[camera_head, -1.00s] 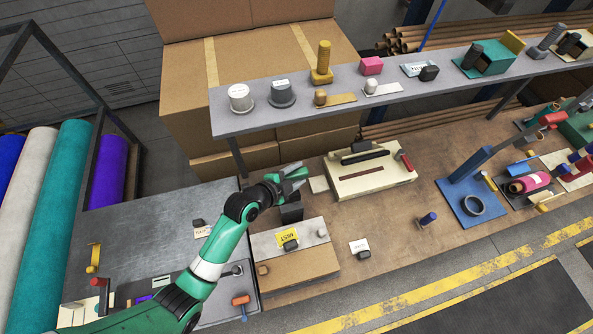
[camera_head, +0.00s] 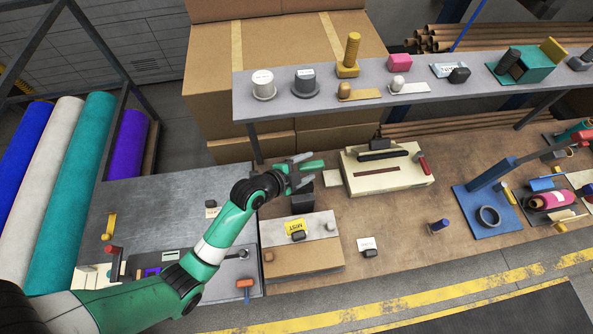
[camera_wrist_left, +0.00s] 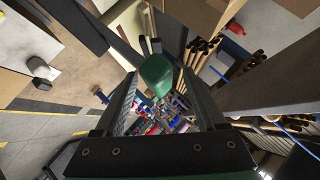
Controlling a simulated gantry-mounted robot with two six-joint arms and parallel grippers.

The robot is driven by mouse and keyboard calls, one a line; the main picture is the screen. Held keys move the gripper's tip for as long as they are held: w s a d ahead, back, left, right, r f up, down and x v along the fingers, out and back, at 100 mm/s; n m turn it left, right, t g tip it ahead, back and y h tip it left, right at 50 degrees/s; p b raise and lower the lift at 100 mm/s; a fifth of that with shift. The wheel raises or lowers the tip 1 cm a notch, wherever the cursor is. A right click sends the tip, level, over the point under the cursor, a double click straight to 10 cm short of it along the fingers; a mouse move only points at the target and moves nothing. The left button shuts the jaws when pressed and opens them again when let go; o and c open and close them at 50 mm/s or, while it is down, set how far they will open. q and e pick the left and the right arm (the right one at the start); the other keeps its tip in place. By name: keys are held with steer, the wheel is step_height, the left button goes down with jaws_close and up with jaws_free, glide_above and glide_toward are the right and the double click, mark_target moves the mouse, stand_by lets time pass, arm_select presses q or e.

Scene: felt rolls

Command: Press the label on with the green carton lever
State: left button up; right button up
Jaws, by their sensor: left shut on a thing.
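My left gripper (camera_head: 303,172) is shut on a green lever handle (camera_head: 314,165), above and behind a dark upright block (camera_head: 302,203). In the left wrist view the rounded green handle end (camera_wrist_left: 157,74) shows between the two fingers. Below the block lies a brown carton (camera_head: 300,268) with a pale top strip. A yellow label (camera_head: 295,227) reading "MIST" lies on the strip, with a small dark block (camera_head: 298,236) at its front edge. I cannot tell whether the handle joins the dark block. My right gripper is not in view.
A cream box with a dark slot and red handle (camera_head: 385,182) stands just right of the gripper. A grey shelf (camera_head: 420,97) with several items runs behind. A blue stand (camera_head: 487,210) is farther right. The brown bench between is mostly clear.

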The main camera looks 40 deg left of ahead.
arm_select(q)
steer(key=p+v, duration=0.2)
steer(key=v, duration=0.7)
steer(key=shift+s+r+p, duration=0.2)
steer(key=shift+p, duration=0.1)
steer(key=shift+d, duration=0.15)
